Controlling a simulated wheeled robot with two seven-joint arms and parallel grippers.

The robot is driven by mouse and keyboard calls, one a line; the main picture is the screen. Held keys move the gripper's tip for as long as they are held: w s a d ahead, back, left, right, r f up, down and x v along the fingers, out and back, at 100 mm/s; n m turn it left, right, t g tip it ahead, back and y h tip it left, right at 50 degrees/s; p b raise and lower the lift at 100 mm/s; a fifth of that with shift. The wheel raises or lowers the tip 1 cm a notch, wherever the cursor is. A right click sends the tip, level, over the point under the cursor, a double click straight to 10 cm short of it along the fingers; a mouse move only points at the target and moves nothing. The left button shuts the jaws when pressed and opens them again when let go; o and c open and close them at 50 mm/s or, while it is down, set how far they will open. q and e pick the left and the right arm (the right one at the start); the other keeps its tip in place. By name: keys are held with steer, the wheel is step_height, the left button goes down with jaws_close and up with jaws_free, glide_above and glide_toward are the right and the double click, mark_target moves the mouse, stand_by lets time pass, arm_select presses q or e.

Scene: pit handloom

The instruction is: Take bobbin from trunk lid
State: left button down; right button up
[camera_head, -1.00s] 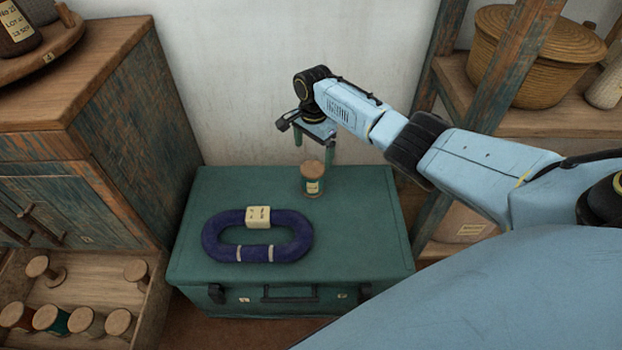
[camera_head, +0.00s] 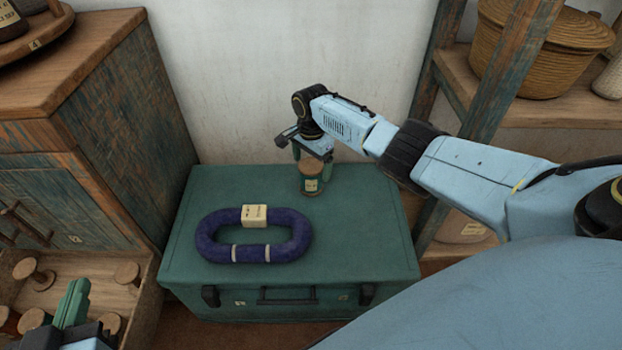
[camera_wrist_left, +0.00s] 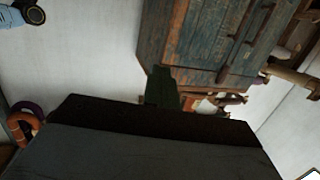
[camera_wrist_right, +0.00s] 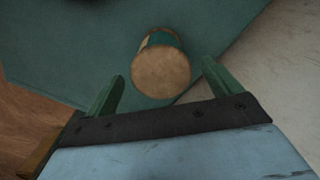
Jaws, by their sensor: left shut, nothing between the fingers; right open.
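A bobbin (camera_head: 311,183) with a wooden top and green thread with a pale label stands upright on the green trunk lid (camera_head: 355,225), towards its back. My right gripper (camera_head: 313,166) is open and low at the bobbin. In the right wrist view the bobbin's round wooden top (camera_wrist_right: 160,73) lies between the two green fingers (camera_wrist_right: 163,82), with gaps on both sides. My left gripper (camera_head: 74,302) is shut and empty over the drawer at lower left. Its closed fingers (camera_wrist_left: 162,88) also show in the left wrist view.
A dark blue yarn ring (camera_head: 290,246) with a pale label lies on the lid, left of the bobbin. A worn cabinet (camera_head: 130,110) with an open drawer of several bobbins (camera_head: 127,273) stands at left. A shelf post (camera_head: 490,95) rises at right. The lid's right part is clear.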

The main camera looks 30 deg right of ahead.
steer(key=shift+f, duration=0.25)
step_height(320, 180, down, 3)
steer(key=b, duration=0.3)
steer(key=shift+f+b, duration=0.5)
steer(key=shift+f, duration=0.15)
arm_select(q)
steer(key=s+d+r+t+h, duration=0.1)
steer(key=s+r+t+h, duration=0.2)
steer(key=r+t, duration=0.6)
steer(key=shift+r+t, duration=0.3)
steer(key=shift+r, duration=1.1)
arm_select(e)
steer(key=shift+f, duration=0.3)
steer(key=c, duration=1.1)
